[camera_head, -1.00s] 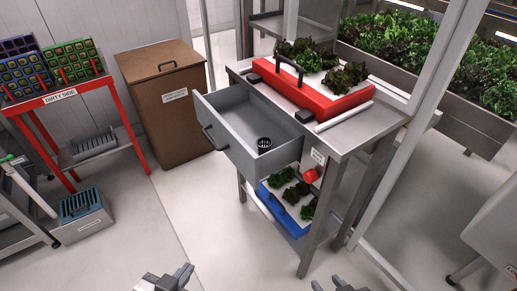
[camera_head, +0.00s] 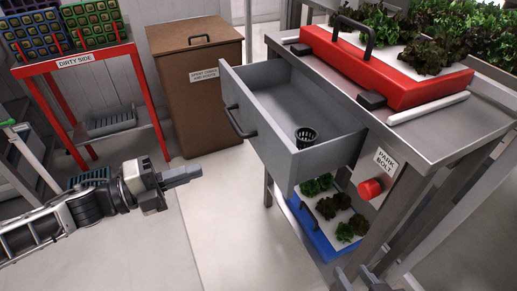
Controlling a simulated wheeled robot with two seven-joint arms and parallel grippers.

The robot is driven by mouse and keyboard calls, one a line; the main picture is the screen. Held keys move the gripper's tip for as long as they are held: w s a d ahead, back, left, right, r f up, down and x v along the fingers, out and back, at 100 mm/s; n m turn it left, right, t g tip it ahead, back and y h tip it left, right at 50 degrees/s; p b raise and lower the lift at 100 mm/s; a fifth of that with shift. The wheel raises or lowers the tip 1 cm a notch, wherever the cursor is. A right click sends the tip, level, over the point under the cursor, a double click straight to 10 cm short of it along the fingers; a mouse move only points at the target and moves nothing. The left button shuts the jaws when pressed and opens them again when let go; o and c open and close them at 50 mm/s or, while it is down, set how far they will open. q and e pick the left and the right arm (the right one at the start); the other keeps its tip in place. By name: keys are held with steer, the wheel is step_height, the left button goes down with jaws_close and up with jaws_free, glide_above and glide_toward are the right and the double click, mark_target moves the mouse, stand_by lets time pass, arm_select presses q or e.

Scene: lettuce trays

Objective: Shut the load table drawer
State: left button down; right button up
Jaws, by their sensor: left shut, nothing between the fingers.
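The load table (camera_head: 460,135) is a steel table on the right. Its grey drawer (camera_head: 285,140) is pulled out toward the left, with a dark handle (camera_head: 238,122) on its front panel. A small black net pot (camera_head: 306,137) sits inside the drawer. My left gripper (camera_head: 198,172) is shut and empty, left of and lower in the picture than the drawer handle, apart from it. My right gripper (camera_head: 365,280) shows only its tips at the bottom edge, below the table; its opening is unclear.
A red tray (camera_head: 425,97) of lettuce lies on the table top. A blue tray (camera_head: 318,238) is on the shelf under the drawer. A red park bolt knob (camera_head: 370,188) is on the table's side. A brown bin (camera_head: 200,90) and red rack (camera_head: 75,68) stand behind.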

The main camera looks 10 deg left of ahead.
arm_select(q)
glide_toward(267, 148)
steer(key=x, duration=0.5)
steer(key=shift+w+d+p, duration=0.25)
steer(key=shift+p, duration=0.15)
steer(key=shift+w+d, duration=0.3)
steer(key=shift+d, duration=0.1)
arm_select(e)
steer(key=shift+w+r, duration=0.2)
